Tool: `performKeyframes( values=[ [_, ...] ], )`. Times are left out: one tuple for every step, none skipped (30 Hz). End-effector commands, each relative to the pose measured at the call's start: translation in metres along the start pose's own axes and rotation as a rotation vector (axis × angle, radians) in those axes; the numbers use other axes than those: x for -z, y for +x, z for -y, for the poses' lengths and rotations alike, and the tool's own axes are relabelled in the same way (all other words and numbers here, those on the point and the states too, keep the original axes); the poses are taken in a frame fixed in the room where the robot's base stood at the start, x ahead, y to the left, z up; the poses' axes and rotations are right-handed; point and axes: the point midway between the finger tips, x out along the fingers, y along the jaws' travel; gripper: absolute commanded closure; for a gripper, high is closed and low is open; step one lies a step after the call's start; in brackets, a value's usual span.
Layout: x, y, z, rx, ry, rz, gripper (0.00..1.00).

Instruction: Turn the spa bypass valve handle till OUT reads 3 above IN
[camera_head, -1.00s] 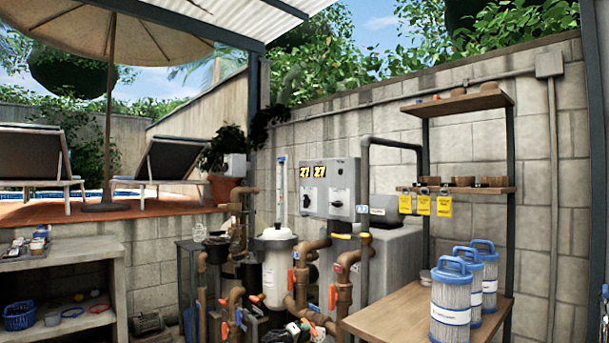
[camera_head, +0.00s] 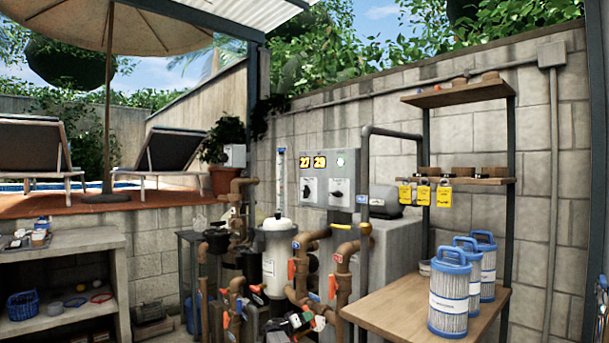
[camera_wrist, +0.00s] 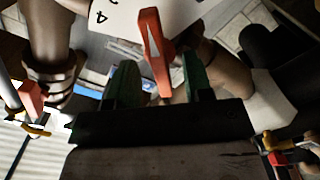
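In the wrist view, my gripper (camera_wrist: 158,80) has its two green fingers on either side of an orange valve handle (camera_wrist: 151,45). The fingers stand apart, with a clear gap on the handle's right side; contact on the left is unclear. A white tag marked 4 (camera_wrist: 105,15) is beside the handle. In the head view my gripper (camera_head: 310,318) is low among the pipes, small and partly hidden. The grey control panel (camera_head: 329,187) shows two yellow readings (camera_head: 313,162), 27 left and 29 right; their labels are too small to read. A green light glows at its right.
Brown pipes (camera_head: 345,280) with several other orange handles crowd around a white filter housing (camera_head: 277,255). A wooden table (camera_head: 395,308) with blue-capped cartridges (camera_head: 450,297) stands to the right. A shelf unit (camera_head: 75,240) is at the left.

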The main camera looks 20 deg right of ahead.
Motion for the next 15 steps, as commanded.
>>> performKeyframes(
  values=[
    [0.0, 0.0001, 0.0, 0.0, -0.001, 0.0, 0.53],
    [0.0, 0.0001, -0.0001, 0.0, -0.001, 0.0, 0.53],
    [0.0001, 0.0001, -0.0001, 0.0, -0.001, 0.0, 0.53],
    [0.0001, 0.0001, -0.0001, 0.0, -0.001, 0.0, 0.53],
    [0.0001, 0.0001, -0.0001, 0.0, -0.001, 0.0, 0.53],
    [0.0001, 0.0001, -0.0002, 0.0, -0.001, 0.0, 0.53],
    [0.0001, 0.0001, -0.0002, 0.0, -0.001, 0.0, 0.53],
    [0.0001, 0.0001, -0.0002, -0.001, -0.001, 0.0, 0.53],
    [0.0001, 0.0001, -0.0002, -0.001, -0.002, 0.0, 0.53],
    [0.0001, 0.0002, -0.0002, -0.001, -0.002, 0.0, 0.53],
    [0.0001, 0.0001, -0.0002, -0.001, -0.002, 0.0, 0.53],
    [0.0001, -0.0002, -0.0003, -0.001, -0.002, 0.0, 0.53],
    [0.0001, -0.0009, -0.0003, 0.0, -0.002, 0.0, 0.53],
    [0.0001, -0.0019, -0.0004, 0.0, -0.002, 0.0, 0.53],
    [0.0001, -0.004, -0.0004, 0.0, -0.002, -0.001, 0.53]
  ],
)
